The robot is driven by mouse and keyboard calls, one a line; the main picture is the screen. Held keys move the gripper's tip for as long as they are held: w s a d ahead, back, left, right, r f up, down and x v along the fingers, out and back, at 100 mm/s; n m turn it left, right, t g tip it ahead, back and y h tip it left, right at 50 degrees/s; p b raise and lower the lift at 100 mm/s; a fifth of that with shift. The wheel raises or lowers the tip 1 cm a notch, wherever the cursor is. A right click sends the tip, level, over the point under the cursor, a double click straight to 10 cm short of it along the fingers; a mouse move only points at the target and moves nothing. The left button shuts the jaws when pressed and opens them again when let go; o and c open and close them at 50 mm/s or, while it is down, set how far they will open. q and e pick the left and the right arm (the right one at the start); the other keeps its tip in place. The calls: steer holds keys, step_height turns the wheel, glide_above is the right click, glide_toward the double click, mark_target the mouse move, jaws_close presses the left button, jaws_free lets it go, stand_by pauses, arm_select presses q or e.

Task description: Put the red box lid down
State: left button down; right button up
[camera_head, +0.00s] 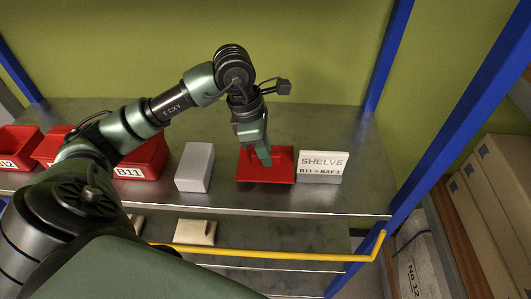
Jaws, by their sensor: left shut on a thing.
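The red box lid (282,171) is a flat red piece on the grey metal shelf, right of centre. My left gripper (263,158) points down onto it and is shut on it, near its upper middle. The lid looks level and seems to touch or nearly touch the shelf; a small gap cannot be ruled out. The gripper hides part of the lid and its grip point. My right gripper is not in view.
A grey block (195,167) stands to the left, then red bin B11 (150,160) and bin B12 (14,150). A blue post (430,150) and yellow rail (300,256) border the shelf (345,190).

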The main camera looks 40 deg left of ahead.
arm_select(q)
steer(key=shift+f, duration=0.7)
steer(key=shift+f, duration=0.2)
steer(key=c, duration=1.4)
jaws_free()
steer(key=shift+r, duration=0.1)
